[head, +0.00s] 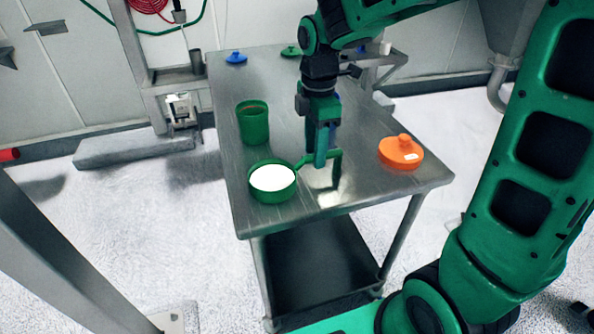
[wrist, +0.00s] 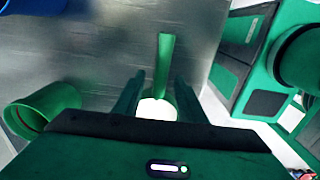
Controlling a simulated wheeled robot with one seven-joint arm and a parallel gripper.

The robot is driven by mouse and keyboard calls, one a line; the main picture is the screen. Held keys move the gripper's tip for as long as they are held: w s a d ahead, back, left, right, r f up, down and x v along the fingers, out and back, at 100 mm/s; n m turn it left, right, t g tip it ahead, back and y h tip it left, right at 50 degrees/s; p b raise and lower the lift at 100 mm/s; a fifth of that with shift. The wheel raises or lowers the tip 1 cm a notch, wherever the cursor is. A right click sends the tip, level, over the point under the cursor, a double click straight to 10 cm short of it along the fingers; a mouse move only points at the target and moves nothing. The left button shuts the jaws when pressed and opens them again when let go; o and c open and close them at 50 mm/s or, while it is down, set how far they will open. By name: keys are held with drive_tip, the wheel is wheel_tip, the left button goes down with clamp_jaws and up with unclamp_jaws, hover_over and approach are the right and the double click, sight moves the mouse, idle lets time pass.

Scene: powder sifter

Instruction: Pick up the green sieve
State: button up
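The green sieve (head: 258,192) sits on the steel table, its round body showing a white inside. Its handle reaches right toward my gripper (head: 320,155), which points down over that side of the sieve. In the wrist view, the sieve's green handle (wrist: 165,65) stands in the gap between the two fingers of my gripper (wrist: 158,92). The fingers are apart, with space showing on both sides of the handle. The white inside (wrist: 157,108) shows between them, and the gripper body hides the rest of the sieve. I cannot tell the fingers' exact height against the handle.
A green cup (head: 253,125) stands just behind the sieve and shows at left in the wrist view (wrist: 45,108). An orange lidded piece (head: 400,154) is to the right of my gripper. A blue lid (head: 236,58) and a green lid (head: 291,51) lie at the table's back.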

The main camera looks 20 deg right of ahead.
drive_tip(key=shift+f, duration=1.5)
drive_tip(key=shift+c, duration=0.2)
clamp_jaws()
drive_tip(key=shift+r, duration=0.1)
